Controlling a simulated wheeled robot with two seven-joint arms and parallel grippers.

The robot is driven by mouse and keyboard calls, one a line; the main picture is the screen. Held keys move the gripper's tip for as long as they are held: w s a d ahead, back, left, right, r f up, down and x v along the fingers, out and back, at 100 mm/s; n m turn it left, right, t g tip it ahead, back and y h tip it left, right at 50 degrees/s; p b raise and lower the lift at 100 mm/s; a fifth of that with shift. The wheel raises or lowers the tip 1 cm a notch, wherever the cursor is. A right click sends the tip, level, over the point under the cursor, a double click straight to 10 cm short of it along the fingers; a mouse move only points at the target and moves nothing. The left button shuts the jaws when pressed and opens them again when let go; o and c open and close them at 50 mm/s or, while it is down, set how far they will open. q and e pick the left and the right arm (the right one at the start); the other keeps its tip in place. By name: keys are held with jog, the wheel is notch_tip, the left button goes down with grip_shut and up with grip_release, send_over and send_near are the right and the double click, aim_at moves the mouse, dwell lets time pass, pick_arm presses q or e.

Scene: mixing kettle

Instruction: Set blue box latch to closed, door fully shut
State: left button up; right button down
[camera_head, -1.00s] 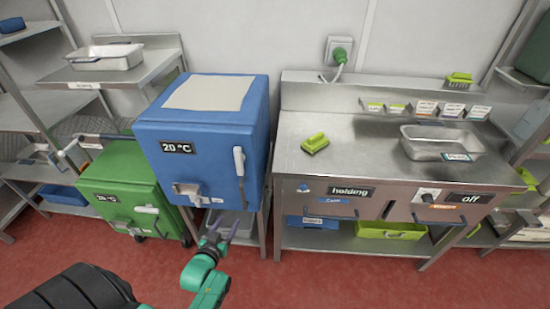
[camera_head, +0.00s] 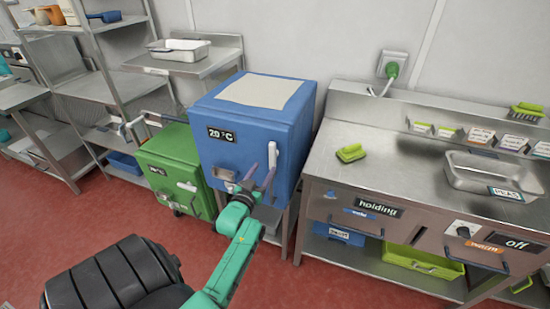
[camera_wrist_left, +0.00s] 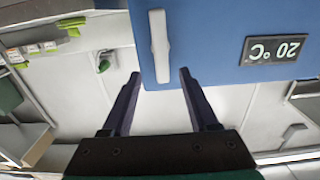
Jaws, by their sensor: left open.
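The blue box (camera_head: 240,118) stands left of the steel counter, with a "20 °C" display (camera_head: 221,135) on its front. A white upright handle (camera_head: 261,144) sits at the right of that front; a metal fitting (camera_head: 223,174) low on the left is partly hidden by my gripper. The door looks about flush, but I cannot tell whether it is fully shut or how the latch is set. In the left wrist view, upside down, the handle (camera_wrist_left: 159,47) lies just beyond the fingertips.
A green box (camera_head: 172,160) stands lower at the left. The steel counter (camera_head: 325,165) is close on the right, with a green brush (camera_head: 350,153) and a metal tray (camera_head: 490,175) on it. Red floor (camera_head: 100,215) is clear in front.

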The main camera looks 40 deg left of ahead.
aim_at(271, 156)
pick_arm(q)
jog(key=b+x, duration=0.2)
jog(key=x, duration=0.1)
jog(key=b+x, duration=0.2)
jog(key=x, duration=0.2)
jog(key=shift+w+a+f+b, duration=0.1)
jog(key=shift+a+f+b, duration=0.15)
jog(key=shift+b, duration=0.1)
jog(key=shift+r+p, duration=0.15)
jog(key=shift+p, duration=0.15)
jog(key=shift+w, duration=0.1)
jog(key=shift+r, duration=0.1)
